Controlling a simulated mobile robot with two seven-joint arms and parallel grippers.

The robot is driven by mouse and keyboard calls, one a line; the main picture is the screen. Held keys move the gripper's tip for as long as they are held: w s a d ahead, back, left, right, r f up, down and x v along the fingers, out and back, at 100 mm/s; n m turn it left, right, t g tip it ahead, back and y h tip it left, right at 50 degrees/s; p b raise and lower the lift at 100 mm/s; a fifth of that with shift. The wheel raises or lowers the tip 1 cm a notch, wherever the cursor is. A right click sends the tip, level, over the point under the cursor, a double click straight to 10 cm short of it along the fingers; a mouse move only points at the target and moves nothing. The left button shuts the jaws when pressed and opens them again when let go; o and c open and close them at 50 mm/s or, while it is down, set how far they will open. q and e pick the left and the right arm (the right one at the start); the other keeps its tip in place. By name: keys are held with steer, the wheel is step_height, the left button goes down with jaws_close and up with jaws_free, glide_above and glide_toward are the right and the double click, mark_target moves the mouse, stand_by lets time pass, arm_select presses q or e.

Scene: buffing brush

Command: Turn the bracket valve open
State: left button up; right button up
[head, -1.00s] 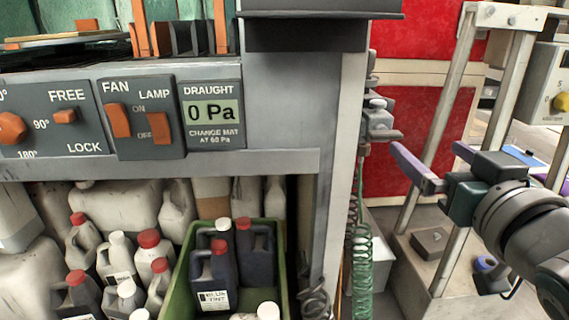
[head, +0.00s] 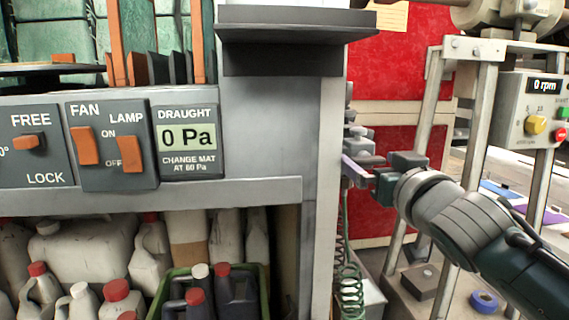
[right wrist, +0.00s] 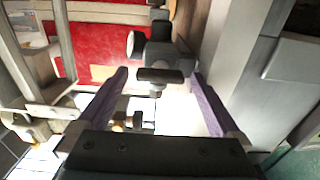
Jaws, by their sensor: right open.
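The bracket valve (head: 358,142) is a small grey fitting on the side of the pale upright post, with a coiled green hose hanging below it. My right gripper (head: 356,172) is at the valve's lower front, its purple fingers partly overlapping it in the head view. In the right wrist view the valve body (right wrist: 160,50) shows ahead, with a dark flat handle (right wrist: 160,76) lying crosswise. The handle is between my open purple fingers, near their tips, with gaps on both sides. Contact with the handle does not show. My left gripper is not in view.
The grey post (head: 322,200) and a dark shelf (head: 295,25) stand left of the valve. A metal frame (head: 432,100) and a control box (head: 530,112) reading 0 rpm are at the right. A green crate (head: 262,290) with bottles sits below the switch panel.

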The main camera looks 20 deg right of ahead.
steer(key=shift+c, duration=0.2)
steer(key=c, duration=1.3)
steer(key=shift+n, duration=0.3)
steer(key=n, duration=0.2)
steer(key=shift+n+p, duration=0.35)
steer(key=shift+n, duration=0.05)
steer(key=n, duration=0.4)
steer(key=shift+n, duration=0.3)
steer(key=n, duration=0.6)
steer(key=shift+a+f, duration=0.1)
steer(key=shift+n, duration=2.1)
